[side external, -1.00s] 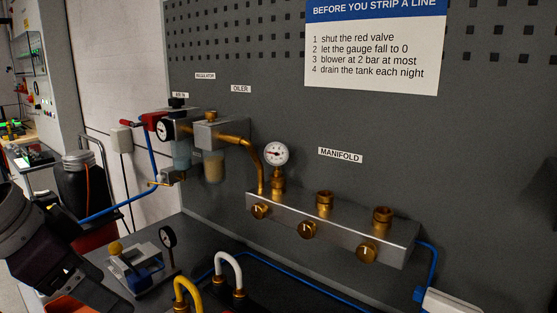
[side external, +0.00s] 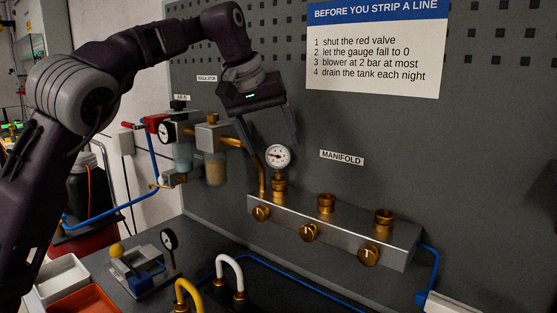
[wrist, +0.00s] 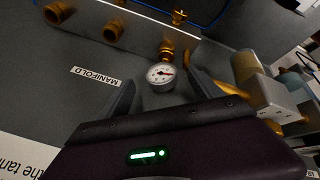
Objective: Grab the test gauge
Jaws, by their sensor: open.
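A round white-faced gauge (side external: 277,156) stands upright on a brass fitting at the left end of the manifold (side external: 335,229). My gripper (side external: 275,148) is open and empty above the gauge, fingers pointing down. In the wrist view its fingers (wrist: 160,80) lie either side of the gauge, with gaps. Contact is not visible. A second, dark-rimmed gauge (side external: 169,239) stands on a small bench fixture, and a third (side external: 166,132) is on the regulator. No gauge has a readable "test" label.
The manifold has two open brass ports (side external: 326,203) and several brass knobs (side external: 308,232). A bent brass pipe (side external: 256,166) runs close left of the gauge. The pegboard wall (side external: 455,150) stands behind. White (side external: 238,275) and yellow hoops and trays (side external: 85,302) are below.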

